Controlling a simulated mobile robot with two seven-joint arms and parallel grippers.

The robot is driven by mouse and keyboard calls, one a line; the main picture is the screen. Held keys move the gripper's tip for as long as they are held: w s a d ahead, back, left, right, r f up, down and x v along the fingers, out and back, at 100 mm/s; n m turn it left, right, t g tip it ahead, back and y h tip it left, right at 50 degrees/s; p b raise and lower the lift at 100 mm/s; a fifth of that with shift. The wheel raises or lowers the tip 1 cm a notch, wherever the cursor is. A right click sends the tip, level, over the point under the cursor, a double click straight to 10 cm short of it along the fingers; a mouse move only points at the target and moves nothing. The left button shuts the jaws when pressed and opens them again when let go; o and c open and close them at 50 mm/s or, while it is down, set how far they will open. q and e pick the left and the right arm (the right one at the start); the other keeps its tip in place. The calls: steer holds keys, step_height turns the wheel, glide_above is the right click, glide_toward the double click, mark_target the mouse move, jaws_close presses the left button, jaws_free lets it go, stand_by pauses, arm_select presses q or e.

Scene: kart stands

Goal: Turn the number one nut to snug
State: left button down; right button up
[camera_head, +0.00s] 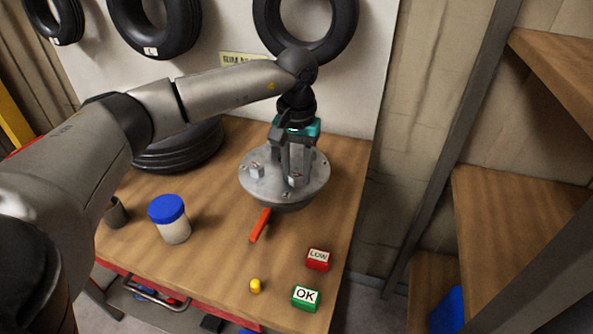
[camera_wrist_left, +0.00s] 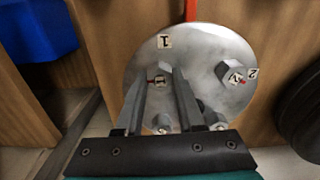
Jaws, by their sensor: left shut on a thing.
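A round metal plate (camera_head: 258,190) carries nuts and stands on the wooden bench. In the left wrist view, the number one nut (camera_wrist_left: 160,74) sits below a "1" label (camera_wrist_left: 165,41) on the plate (camera_wrist_left: 200,45). My left gripper (camera_head: 293,178) points down over the plate. Its two fingers (camera_wrist_left: 162,85) are shut on the number one nut, partly hiding it. The number two nut (camera_wrist_left: 229,72) stands apart on the right, beside a "2" label; it also shows in the head view (camera_head: 257,171). My right gripper is not in view.
An orange bar (camera_head: 260,225) sticks out in front of the plate. A red LOW block (camera_head: 318,259), a green OK block (camera_head: 305,297), a yellow piece (camera_head: 255,286) and a blue-lidded jar (camera_head: 170,220) stand on the bench. A tyre (camera_head: 180,150) lies behind.

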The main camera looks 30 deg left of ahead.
mark_target(296, 174)
arm_select(q)
steer(key=shift+m, duration=0.4)
steer(key=c, duration=0.5)
jaws_free()
steer(key=shift+r, duration=0.1)
step_height(296, 174, up, 15)
steer(key=shift+p, duration=0.95)
